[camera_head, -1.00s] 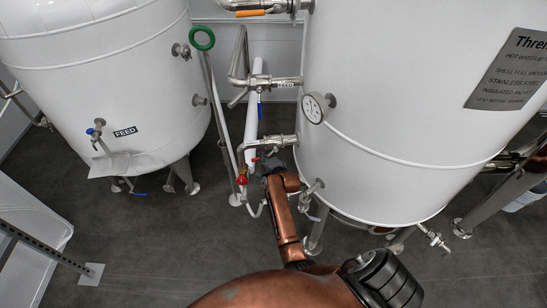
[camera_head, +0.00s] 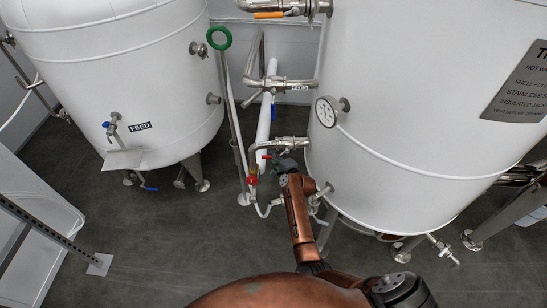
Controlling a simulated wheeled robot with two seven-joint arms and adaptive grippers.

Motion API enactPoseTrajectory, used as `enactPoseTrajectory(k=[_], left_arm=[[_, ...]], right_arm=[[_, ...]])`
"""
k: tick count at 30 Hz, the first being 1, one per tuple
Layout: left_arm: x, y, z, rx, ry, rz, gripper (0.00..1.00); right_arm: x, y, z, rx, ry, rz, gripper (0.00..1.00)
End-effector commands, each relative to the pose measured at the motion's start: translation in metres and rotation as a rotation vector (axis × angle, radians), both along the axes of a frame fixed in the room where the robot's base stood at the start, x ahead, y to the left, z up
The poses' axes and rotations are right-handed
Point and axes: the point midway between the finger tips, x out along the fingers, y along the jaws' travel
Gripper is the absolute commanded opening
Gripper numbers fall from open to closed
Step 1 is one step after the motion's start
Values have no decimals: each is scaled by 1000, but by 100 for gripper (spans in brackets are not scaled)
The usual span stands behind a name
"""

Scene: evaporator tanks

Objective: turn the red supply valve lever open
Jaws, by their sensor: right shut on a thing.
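The red supply valve lever (camera_head: 264,157) shows as a small red piece on the pipework between the two tanks. It sits just below a steel valve body (camera_head: 290,144) on the side of the right tank. My right gripper (camera_head: 277,161) is dark and small in the view, at the end of my copper-coloured arm that reaches up from below. It is shut on the lever, whose red end sticks out to its left. The gripper hides the rest of the lever. My left gripper is not in view.
A red knob (camera_head: 252,180) sits on the pipe just below left. The white FEED tank (camera_head: 120,70) stands left and a large white tank (camera_head: 420,110) with a gauge (camera_head: 327,111) right. A green ring handle (camera_head: 218,38) stands above. Grey floor (camera_head: 150,240) is clear in front.

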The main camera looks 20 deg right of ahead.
Motion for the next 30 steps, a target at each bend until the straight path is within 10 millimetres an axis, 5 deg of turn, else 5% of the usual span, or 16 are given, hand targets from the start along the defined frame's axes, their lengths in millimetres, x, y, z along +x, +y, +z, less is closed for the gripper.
enactPoseTrajectory(k=[9, 19, 30], left_arm=[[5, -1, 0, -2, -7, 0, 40], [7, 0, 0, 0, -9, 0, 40], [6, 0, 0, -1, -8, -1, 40]], right_arm=[[0, 0, 1, 1, -1, -1, 30], [-4, -1, 2, 0, -1, -1, 30], [-52, -7, 17, 0, -1, -2, 30]])
